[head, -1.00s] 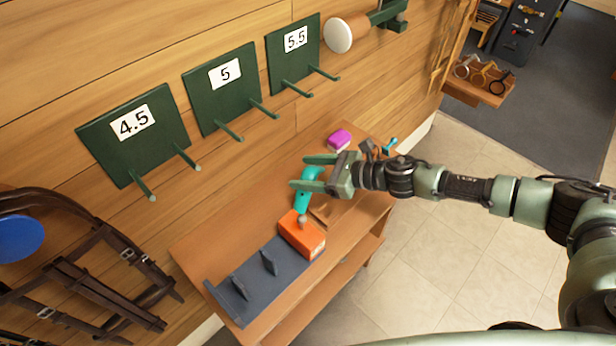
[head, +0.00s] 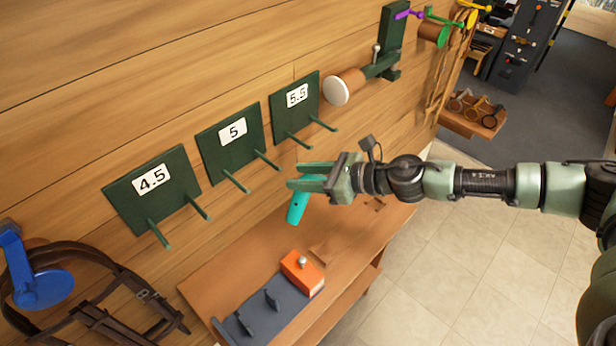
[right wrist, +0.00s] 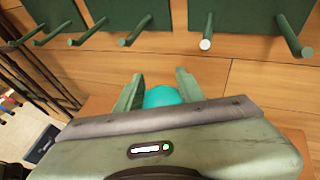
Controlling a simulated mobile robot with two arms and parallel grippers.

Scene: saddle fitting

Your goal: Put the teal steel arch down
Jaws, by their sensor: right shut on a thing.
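The teal steel arch (head: 298,207) is held in my right gripper (head: 306,178), which is shut on it. The arch hangs tilted below the fingers, in front of the wall and above the wooden bench. In the right wrist view a rounded teal part of the arch (right wrist: 162,96) shows between the two fingers (right wrist: 158,84); the rest is hidden behind the gripper body. My left gripper is not in view.
Green boards marked 4.5 (head: 152,190), 5 (head: 231,143) and 5.5 (head: 295,108) carry pegs that stick out. On the bench (head: 235,265) lie an orange block (head: 302,272) and a grey fixture (head: 265,312) with uprights. Dark leather straps (head: 95,285) hang at lower left.

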